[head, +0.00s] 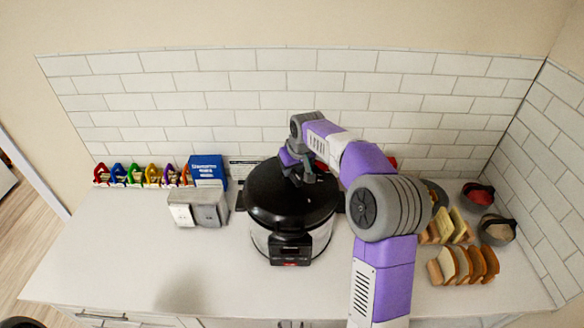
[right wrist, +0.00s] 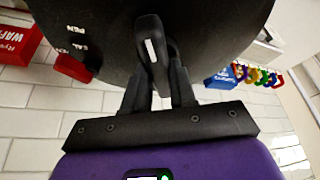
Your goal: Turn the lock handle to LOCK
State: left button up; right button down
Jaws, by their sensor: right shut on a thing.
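A pressure cooker with a domed black lid (head: 268,198) and a silver body (head: 322,238) stands on the counter. My right gripper (head: 300,172) reaches over the lid from the right and hides much of the lid's top. In the right wrist view, the dark lock handle (right wrist: 151,45), with a white mark, stands on the lid (right wrist: 95,22). My right gripper (right wrist: 158,78) is shut on this handle, with one finger on each side. Partly visible lettering, "PEN" and "EAL", is on the lid left of the handle. My left gripper is not in view.
A silver toaster (head: 198,207) and a blue box (head: 208,168) stand left of the cooker, with coloured clips (head: 135,174) beyond. Bread slices (head: 465,264) and bowls (head: 478,194) are at right. The front-left counter (head: 120,250) is clear. Tiled walls close the back and right.

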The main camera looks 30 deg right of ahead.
aim_at(297, 176)
jog(key=c, duration=0.9)
grip_release()
jog(key=v, duration=0.7)
jog(key=shift+s+r, duration=0.1)
jog(key=shift+r, duration=0.25)
